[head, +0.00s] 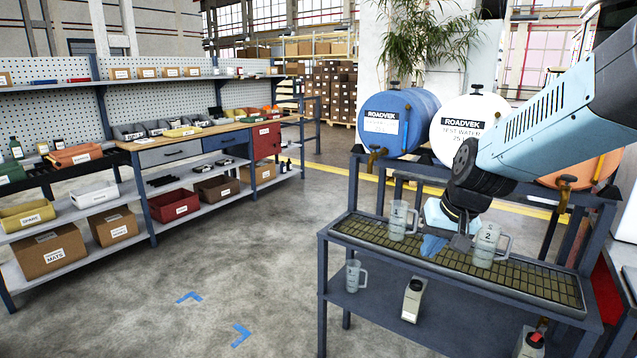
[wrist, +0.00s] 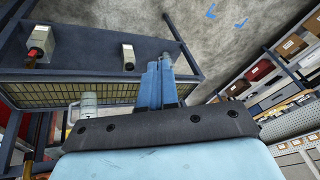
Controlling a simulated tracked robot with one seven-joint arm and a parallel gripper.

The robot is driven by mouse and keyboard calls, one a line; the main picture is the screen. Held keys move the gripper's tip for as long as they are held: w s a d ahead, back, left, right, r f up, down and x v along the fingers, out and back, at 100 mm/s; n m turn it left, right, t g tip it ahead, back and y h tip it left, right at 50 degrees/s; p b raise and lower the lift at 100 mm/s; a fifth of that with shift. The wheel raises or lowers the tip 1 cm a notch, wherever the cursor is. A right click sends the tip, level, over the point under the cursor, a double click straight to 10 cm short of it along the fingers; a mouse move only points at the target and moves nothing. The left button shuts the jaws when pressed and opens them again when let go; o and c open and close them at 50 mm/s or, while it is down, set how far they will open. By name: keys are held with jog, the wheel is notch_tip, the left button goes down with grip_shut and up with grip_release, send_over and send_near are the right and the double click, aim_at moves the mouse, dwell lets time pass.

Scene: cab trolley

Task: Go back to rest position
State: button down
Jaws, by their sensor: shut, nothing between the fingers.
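My gripper (head: 433,245) is low over the grated top of the trolley, between two clear jugs. Its blue fingers (wrist: 157,82) are together and empty in the wrist view. The jug marked 1 (head: 398,221) stands upright to its left. The jug marked 2 (head: 486,245) stands close on its right; I cannot tell whether they touch. A clear jug also shows beside the gripper in the wrist view (wrist: 88,104), partly hidden by the gripper body.
A blue drum (head: 398,118) and a white drum (head: 463,125) lie behind the trolley (head: 337,238). Its lower shelf holds a small jug (head: 354,279) and a pale container (head: 413,299). A workbench (head: 190,140) stands at left. Open floor (head: 250,240) lies between.

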jog(key=s+r+h, duration=0.1)
jog(key=s+r, duration=0.3)
jog(key=s, duration=0.2)
jog(key=s+r+n+t, duration=0.1)
jog(key=s+r, duration=0.3)
jog(key=s, duration=0.2)
jog(key=shift+s+d+r+h, duration=0.2)
jog(key=shift+s+d+h, duration=0.1)
jog(key=shift+s+h, duration=0.1)
jog(key=c, duration=1.9)
grip_release()
jog(key=shift+s+r, duration=0.1)
jog(key=shift+s, duration=0.25)
jog(key=o, duration=0.5)
jog(key=shift+s, duration=0.15)
jog(key=shift+c, duration=0.2)
jog(key=shift+d, duration=0.15)
